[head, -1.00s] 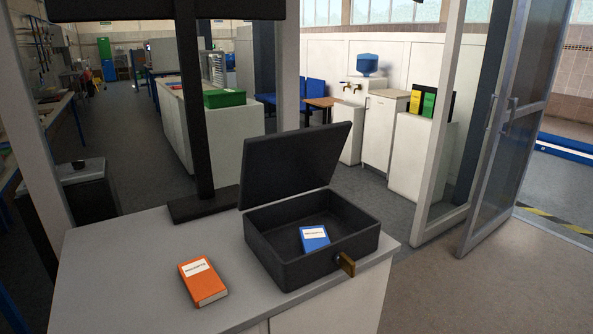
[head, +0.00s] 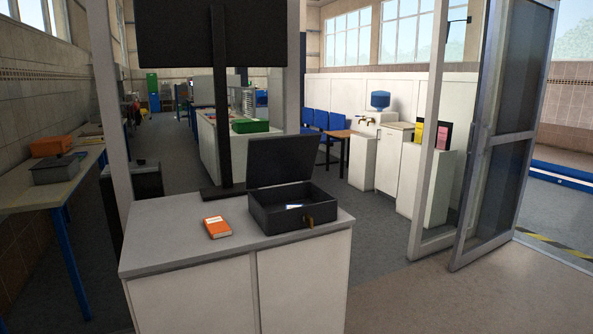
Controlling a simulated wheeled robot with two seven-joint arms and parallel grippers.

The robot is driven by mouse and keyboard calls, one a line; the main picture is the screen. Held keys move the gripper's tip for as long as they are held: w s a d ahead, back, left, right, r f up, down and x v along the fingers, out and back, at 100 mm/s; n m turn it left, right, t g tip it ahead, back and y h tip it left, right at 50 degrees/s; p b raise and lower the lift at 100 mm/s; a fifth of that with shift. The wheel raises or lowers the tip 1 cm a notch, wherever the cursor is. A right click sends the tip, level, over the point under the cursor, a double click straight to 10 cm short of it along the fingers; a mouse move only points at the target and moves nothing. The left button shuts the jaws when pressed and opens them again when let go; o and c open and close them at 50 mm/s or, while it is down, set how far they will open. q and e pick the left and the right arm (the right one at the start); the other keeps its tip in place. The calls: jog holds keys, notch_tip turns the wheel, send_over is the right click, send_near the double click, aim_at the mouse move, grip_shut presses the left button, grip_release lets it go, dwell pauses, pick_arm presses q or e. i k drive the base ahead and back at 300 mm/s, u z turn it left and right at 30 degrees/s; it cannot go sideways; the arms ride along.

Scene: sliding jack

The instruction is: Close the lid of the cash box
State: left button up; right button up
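The black cash box (head: 274,221) stands on the right part of the white counter's grey top. Its lid (head: 283,161) is open, standing up and leaning back at the rear side. A brass-coloured latch (head: 309,221) is on the front right of the box. A blue item with a white label (head: 293,206) lies inside, mostly hidden by the front wall. Neither of my grippers is in the head view.
An orange book (head: 217,227) lies on the counter (head: 170,239) left of the box. A black monitor stand (head: 222,120) rises behind it. A glass door (head: 506,140) stands open at right. Grey floor in front of the door is clear.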

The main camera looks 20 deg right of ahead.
aim_at(272, 161)
jog(key=k, duration=0.25)
jog(key=z, duration=1.4)
jog(key=i, duration=6.2)
jog(key=u, duration=4.55)
jog(key=i, duration=1.05)
jog(key=z, duration=0.05)
jog(key=k, duration=0.4)
jog(key=z, duration=0.1)
